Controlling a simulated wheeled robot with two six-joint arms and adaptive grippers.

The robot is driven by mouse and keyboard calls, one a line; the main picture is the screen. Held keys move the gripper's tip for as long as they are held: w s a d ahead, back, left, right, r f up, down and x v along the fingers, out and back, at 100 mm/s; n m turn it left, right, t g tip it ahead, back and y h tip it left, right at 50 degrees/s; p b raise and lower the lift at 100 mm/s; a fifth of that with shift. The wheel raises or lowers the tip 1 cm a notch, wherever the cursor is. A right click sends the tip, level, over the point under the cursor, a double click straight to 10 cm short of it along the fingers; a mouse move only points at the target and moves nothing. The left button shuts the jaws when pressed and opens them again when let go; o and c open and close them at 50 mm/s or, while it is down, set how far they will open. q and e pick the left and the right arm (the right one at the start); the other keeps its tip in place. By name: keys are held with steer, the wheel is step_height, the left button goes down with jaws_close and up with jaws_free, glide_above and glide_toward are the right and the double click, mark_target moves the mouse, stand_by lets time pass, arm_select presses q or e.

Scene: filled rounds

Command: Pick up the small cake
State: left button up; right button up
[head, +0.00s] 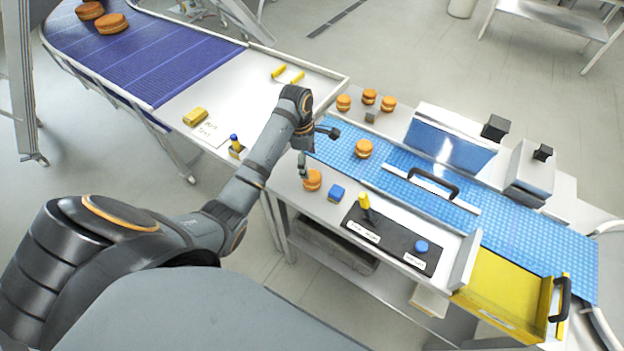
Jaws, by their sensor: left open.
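Several small round orange-brown cakes with a pale filling are in view. One small cake (312,180) sits on the light tabletop in front of the blue belt. My left gripper (318,149) is open just behind and above this cake. One dark finger reaches down close to the cake and the other points right over the belt. I cannot tell whether the near finger touches the cake. Another small cake (364,148) lies on the blue belt (520,232), right of the gripper. My right gripper is out of view.
Behind the belt are more small cakes (369,96). A metal hood (450,138) and yellow tray (505,290) stand right. Larger cakes (111,24) ride a dark-blue conveyor.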

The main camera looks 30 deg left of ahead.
mark_target(312, 176)
arm_select(q)
steer(key=f, duration=0.4)
steer(key=shift+w+d, duration=0.15)
steer(key=shift+d, duration=0.05)
steer(key=shift+f+p, duration=0.1)
steer(key=shift+p, duration=0.35)
steer(key=f, duration=0.1)
steer(key=f+p, duration=0.1)
steer(key=f, duration=0.2)
steer(key=shift+w+d, duration=0.15)
steer(key=shift+d, duration=0.1)
steer(key=shift+f, duration=0.45)
steer(key=c, duration=0.9)
